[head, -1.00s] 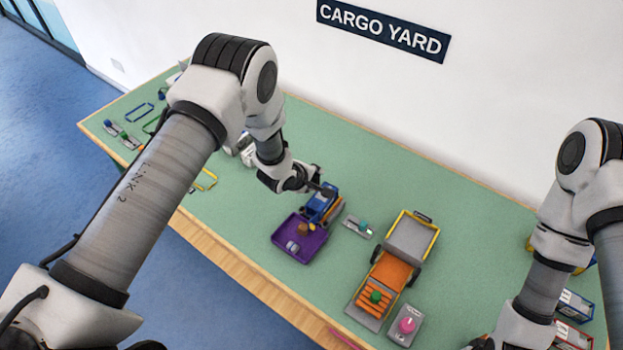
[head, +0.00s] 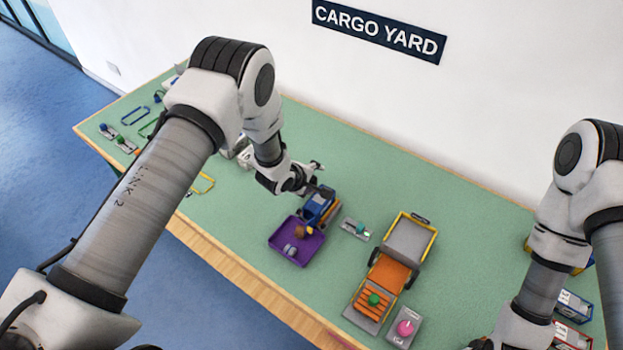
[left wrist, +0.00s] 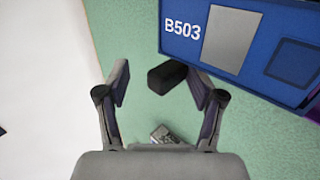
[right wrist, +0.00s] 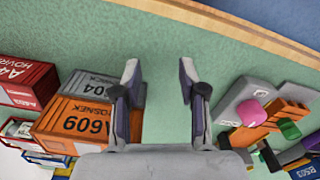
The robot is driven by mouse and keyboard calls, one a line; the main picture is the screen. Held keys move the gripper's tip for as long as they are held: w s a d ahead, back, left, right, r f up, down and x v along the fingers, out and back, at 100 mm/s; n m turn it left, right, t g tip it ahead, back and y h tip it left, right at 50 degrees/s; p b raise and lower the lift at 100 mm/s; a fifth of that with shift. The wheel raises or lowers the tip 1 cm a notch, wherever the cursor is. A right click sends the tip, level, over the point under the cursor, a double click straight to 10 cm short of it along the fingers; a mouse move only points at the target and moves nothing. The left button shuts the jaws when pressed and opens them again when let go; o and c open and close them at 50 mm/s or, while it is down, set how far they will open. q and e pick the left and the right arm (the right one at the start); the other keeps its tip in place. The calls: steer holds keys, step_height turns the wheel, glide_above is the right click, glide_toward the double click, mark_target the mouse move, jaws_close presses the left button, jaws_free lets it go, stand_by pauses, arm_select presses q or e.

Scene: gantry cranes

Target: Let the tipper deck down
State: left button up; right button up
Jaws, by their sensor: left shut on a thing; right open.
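A blue box marked B503 (left wrist: 230,40) fills the upper right of the left wrist view. In the head view this blue box (head: 318,203) sits on a small vehicle with an orange side (head: 332,215), apparently tilted toward a purple tray (head: 286,257). A brown piece (head: 298,232) is at the box's lower end. My left gripper (head: 318,166) is just behind the box, toward the wall. It is shut on a black block-like handle (left wrist: 167,76), nearer its right finger. What the handle joins is hidden. My right gripper (right wrist: 160,78) is open and empty above the mat.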

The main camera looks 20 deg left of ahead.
arm_select(q)
steer(key=shift+w+r, duration=0.15)
steer(key=shift+r, duration=0.05)
arm_select(e)
steer(key=shift+w, duration=0.1)
arm_select(q)
steer(key=v, duration=1.1)
steer(key=shift+s, duration=0.45)
arm_select(e)
steer(key=shift+w+f, duration=0.1)
